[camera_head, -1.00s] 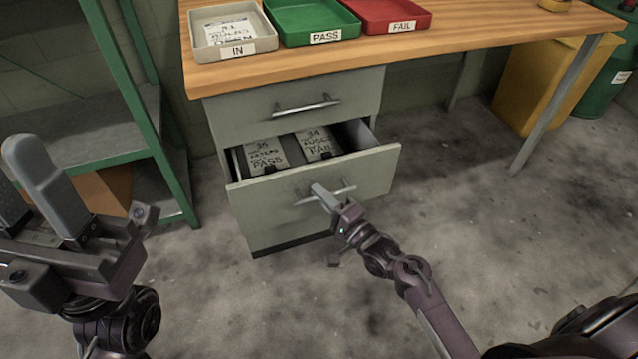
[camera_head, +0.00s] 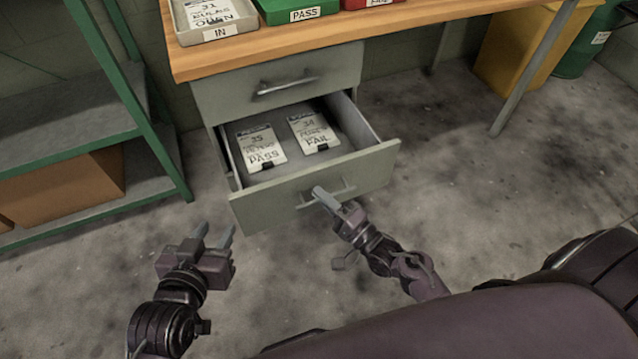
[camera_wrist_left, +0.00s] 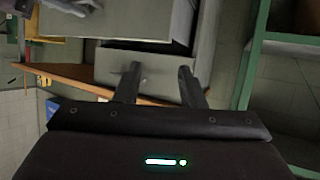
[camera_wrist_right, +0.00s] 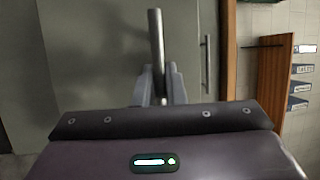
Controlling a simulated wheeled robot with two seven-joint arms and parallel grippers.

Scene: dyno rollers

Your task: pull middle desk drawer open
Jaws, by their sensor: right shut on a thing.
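The middle drawer (camera_head: 250,210) of the grey desk pedestal is pulled well out. Two labelled cards, a PASS card (camera_head: 260,147) and a FAIL card (camera_head: 313,132), lie inside it. My right gripper (camera_head: 325,197) is at the drawer's bar handle (camera_head: 343,190), shut on it. The handle also shows between the fingers in the right wrist view (camera_wrist_right: 156,50). My left gripper (camera_head: 214,234) is apart from the drawer, lower left of it, with empty, parted fingers; the left wrist view also shows them open (camera_wrist_left: 158,84). The closed top drawer (camera_head: 290,85) is above.
The wooden desk top (camera_head: 270,52) carries an IN tray (camera_head: 215,32), a green PASS tray (camera_head: 300,14) and a red FAIL tray. A green shelf rack (camera_head: 140,110) with a cardboard box (camera_head: 62,187) stands at the left. Bare floor surrounds the drawer; a yellow bin (camera_head: 525,65) is at the back right.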

